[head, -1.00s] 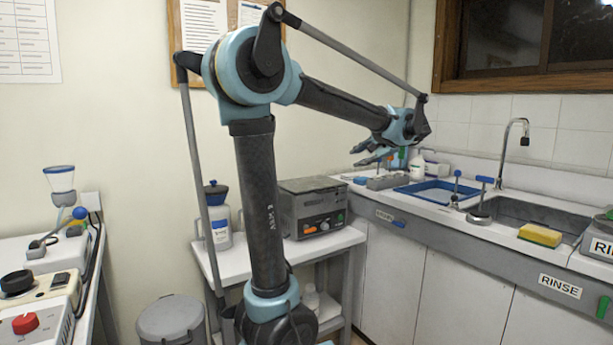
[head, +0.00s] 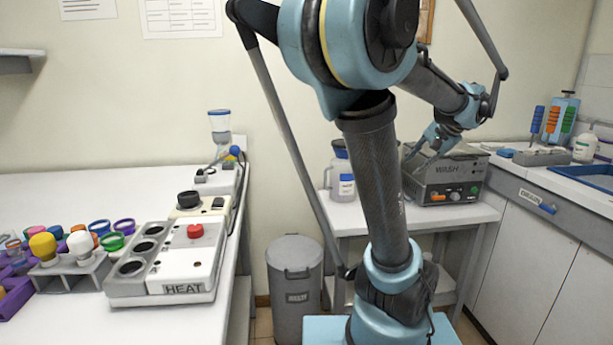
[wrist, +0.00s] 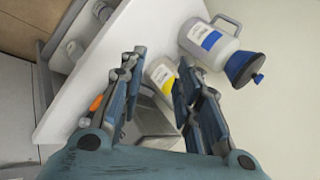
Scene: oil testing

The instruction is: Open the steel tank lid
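The steel tank (head: 443,180), a grey box marked WASH with knobs on its front, stands on the small white table. Its lid (head: 467,153) lies flat on top and looks closed, partly hidden behind my gripper. My gripper (head: 418,150) is at the upper left of the tank in the head view; I cannot tell whether it touches the lid. In the wrist view my gripper (wrist: 160,85) has its two fingers spread apart with nothing held. A grey surface, probably the tank (wrist: 155,122), shows low between the fingers, mostly hidden.
A blue-capped jug (head: 342,178) stands left of the tank, near my gripper; it also shows in the wrist view (wrist: 208,42). A yellow-labelled bottle (wrist: 162,75) is beyond the fingers. A grey bin (head: 295,275) stands left of the small table (head: 455,216). The sink counter is at right.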

